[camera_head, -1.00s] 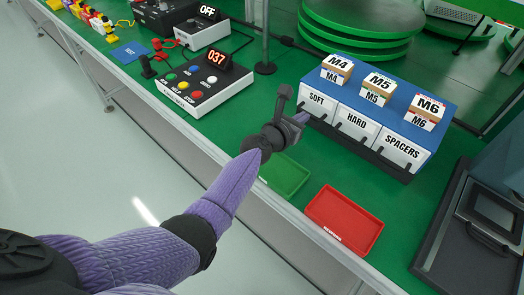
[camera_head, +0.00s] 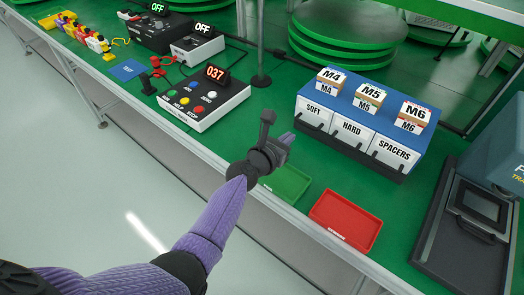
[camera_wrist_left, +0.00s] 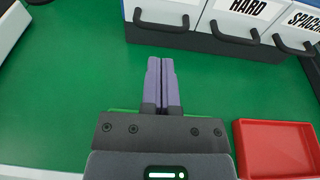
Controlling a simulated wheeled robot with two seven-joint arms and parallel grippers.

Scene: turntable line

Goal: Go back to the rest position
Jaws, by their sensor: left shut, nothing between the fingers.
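My left arm reaches in from the lower left in the head view, with its left gripper (camera_head: 290,140) over the green bench top, in front of the drawer unit (camera_head: 345,131). In the left wrist view the two purple fingers of the left gripper (camera_wrist_left: 162,82) lie together, shut, with nothing between them. They point toward the drawer fronts and stand apart from them. The wrist hides part of the green tray (camera_head: 290,186). My right gripper shows in neither view.
A red tray (camera_head: 345,220) lies right of the green tray and shows in the left wrist view (camera_wrist_left: 277,148). A button box (camera_head: 205,100) with a 037 display stands left. A grey machine with a screen (camera_head: 478,212) stands right. Green discs (camera_head: 345,35) are stacked behind.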

